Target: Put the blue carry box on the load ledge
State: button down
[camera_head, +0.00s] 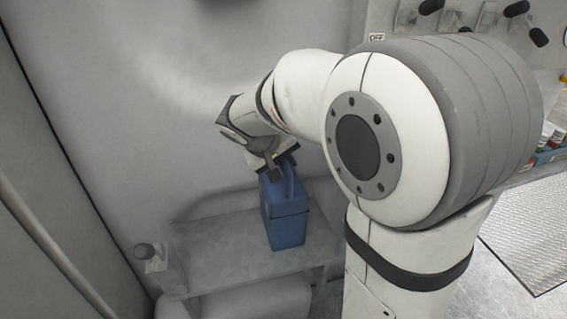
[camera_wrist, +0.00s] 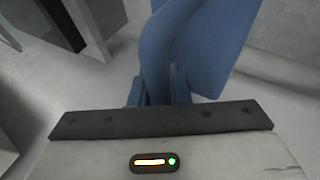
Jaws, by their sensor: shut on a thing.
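The blue carry box (camera_head: 287,222) is upright at the grey load ledge (camera_head: 227,243), towards the ledge's right part. Its base looks to be on or just above the ledge surface; I cannot tell which. My gripper (camera_head: 273,172) is above the box and shut on its handle. In the wrist view the blue box (camera_wrist: 205,50) fills the upper middle, just beyond my gripper (camera_wrist: 165,98). The fingertips are partly hidden by the gripper body and the handle.
A pale wall is behind the ledge. At the upper right are dark-ended handles (camera_head: 516,9) and a crate with bottles (camera_head: 548,153). A textured metal plate (camera_head: 530,235) lies at the right.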

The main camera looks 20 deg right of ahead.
jog(key=c, duration=1.4)
grip_release()
jog(key=shift+o, duration=0.2)
jog(key=shift+a+r+p, duration=0.1)
jog(key=shift+r+p, duration=0.2)
jog(key=shift+r, duration=0.05)
jog(key=p+v, duration=0.2)
jog(key=v, duration=0.9)
jog(key=s+d+f+g+y, duration=0.1)
jog(key=s+f+y, duration=0.2)
jog(key=s+f, duration=0.3)
jog(key=s+d+f+m+g+y, duration=0.1)
jog(key=s+d+f+y, duration=0.1)
jog(key=s+f, duration=0.4)
jog(key=s+y, duration=0.1)
jog(key=s, duration=0.4)
jog(key=shift+s+d, duration=0.1)
jog(key=shift+d, duration=0.1)
